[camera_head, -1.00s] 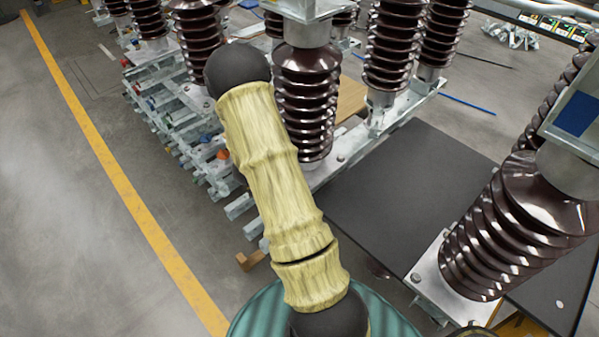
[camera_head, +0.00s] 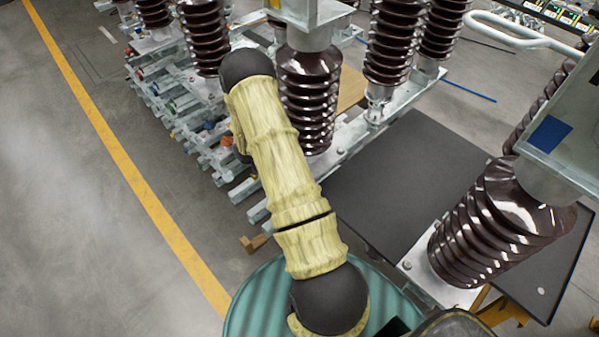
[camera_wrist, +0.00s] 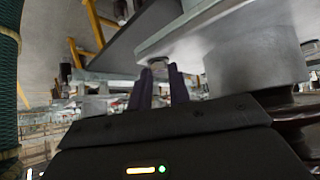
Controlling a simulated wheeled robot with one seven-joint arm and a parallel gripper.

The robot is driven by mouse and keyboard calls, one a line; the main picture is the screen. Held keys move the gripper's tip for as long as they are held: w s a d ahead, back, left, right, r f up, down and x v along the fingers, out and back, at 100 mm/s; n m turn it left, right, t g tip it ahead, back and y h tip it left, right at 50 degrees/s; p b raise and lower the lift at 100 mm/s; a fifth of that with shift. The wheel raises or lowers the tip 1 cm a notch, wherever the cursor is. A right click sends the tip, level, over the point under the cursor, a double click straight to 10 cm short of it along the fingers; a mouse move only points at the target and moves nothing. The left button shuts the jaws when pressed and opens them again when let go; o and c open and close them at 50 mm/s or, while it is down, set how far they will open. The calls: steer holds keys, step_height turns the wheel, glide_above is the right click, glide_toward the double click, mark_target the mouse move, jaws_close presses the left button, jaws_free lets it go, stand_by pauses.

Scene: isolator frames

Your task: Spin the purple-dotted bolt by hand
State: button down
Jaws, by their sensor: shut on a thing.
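In the wrist view, my gripper (camera_wrist: 160,72) reaches with two dark purple-grey fingers to the edge of a pale metal plate (camera_wrist: 205,38). A small grey bolt head (camera_wrist: 158,62) sits at the plate between the fingertips, and the fingers are shut on it. No purple dot can be made out on it. In the head view, my gripper is not visible. A grey bolt (camera_head: 407,265) shows there on the metal base plate (camera_head: 432,283) of the right insulator; I cannot tell whether it is the same bolt.
A brown ribbed insulator (camera_head: 490,235) stands on that base plate. More insulators (camera_head: 307,100) stand on metal frames behind. A dark flat board (camera_head: 400,175) lies between them. Grey floor is open at left.

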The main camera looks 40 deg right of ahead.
steer(key=c, duration=1.3)
jaws_free()
steer(key=b+v, duration=0.2)
steer(key=v, duration=1.5)
steer(key=shift+r+b, duration=0.15)
steer(key=shift+b, duration=0.2)
steer(key=shift+w+a, duration=0.1)
steer(key=shift+w, duration=0.05)
